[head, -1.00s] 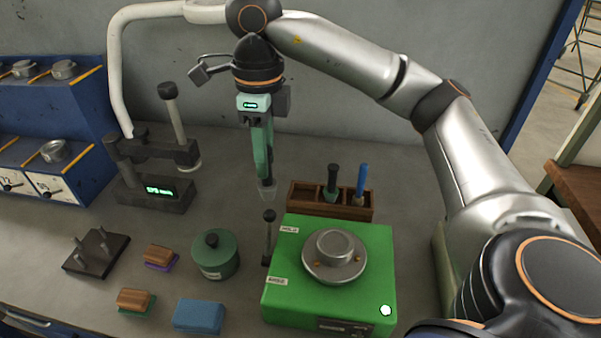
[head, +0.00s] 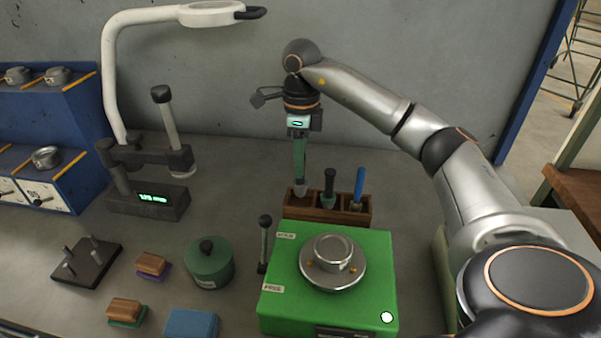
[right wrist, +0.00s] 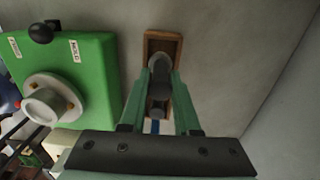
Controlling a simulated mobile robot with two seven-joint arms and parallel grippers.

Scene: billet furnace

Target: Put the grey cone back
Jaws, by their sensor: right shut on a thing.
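My right gripper (head: 299,178) points down at the back of the bench and is shut on the grey cone (head: 301,190). The cone is at the left compartment of the small wooden rack (head: 328,214); I cannot tell whether its lower end is inside or just above. In the right wrist view the cone (right wrist: 158,63) sits between the green fingertips (right wrist: 160,78), over the end of the rack (right wrist: 149,48). The other compartments hold a green tool with a black handle (head: 329,187) and a blue-handled tool (head: 359,186). My left gripper is out of view.
A green machine (head: 380,265) with a round metal top (head: 333,262) stands just in front of the rack. A black-knobbed lever (head: 264,240) rises at its left. A green lidded pot (head: 209,264) and a measuring stand (head: 150,200) are further left.

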